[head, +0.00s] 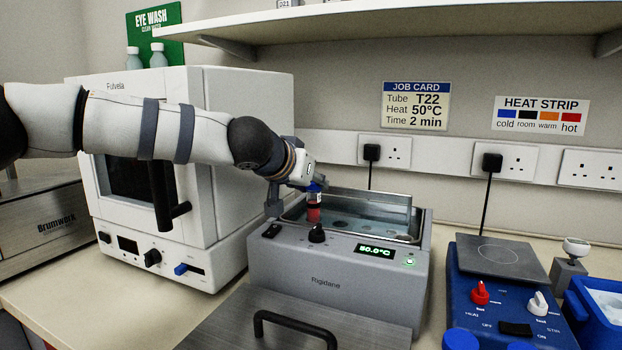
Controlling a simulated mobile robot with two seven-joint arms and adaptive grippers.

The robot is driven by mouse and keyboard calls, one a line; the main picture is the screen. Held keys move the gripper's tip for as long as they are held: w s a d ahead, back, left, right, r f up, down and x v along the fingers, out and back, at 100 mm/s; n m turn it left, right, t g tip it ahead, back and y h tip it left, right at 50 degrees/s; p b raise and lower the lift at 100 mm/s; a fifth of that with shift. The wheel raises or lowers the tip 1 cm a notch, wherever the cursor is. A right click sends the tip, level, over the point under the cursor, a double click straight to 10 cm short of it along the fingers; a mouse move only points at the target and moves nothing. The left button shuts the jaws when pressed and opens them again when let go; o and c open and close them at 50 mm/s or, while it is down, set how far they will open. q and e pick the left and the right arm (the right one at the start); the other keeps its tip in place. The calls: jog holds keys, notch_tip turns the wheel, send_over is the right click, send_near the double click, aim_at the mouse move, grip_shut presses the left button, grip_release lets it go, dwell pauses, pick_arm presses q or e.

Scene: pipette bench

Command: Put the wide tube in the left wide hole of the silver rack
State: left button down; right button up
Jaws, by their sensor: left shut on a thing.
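My left gripper (306,189) is shut on a tube (313,213) with a blue cap and a red lower part. The tube is roughly upright at the left part of the open grey water bath (335,275), whose display reads 50.0°C. I cannot tell how far its lower end is above or inside the bath. Dark round spots show under the water, but I cannot make out the silver rack or its wide holes clearly. My right gripper is not in view.
A white oven-like machine (218,150) stands left of the bath. A blue hotplate stirrer (540,325) and a blue tub (573,306) stand right. A metal lid with a black handle (295,322) is in front. A shelf (400,22) hangs above.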

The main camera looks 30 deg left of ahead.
pick_arm(q)
jog(key=shift+f, duration=0.9)
jog(key=c, duration=1.2)
grip_release()
jog(key=v, duration=1.2)
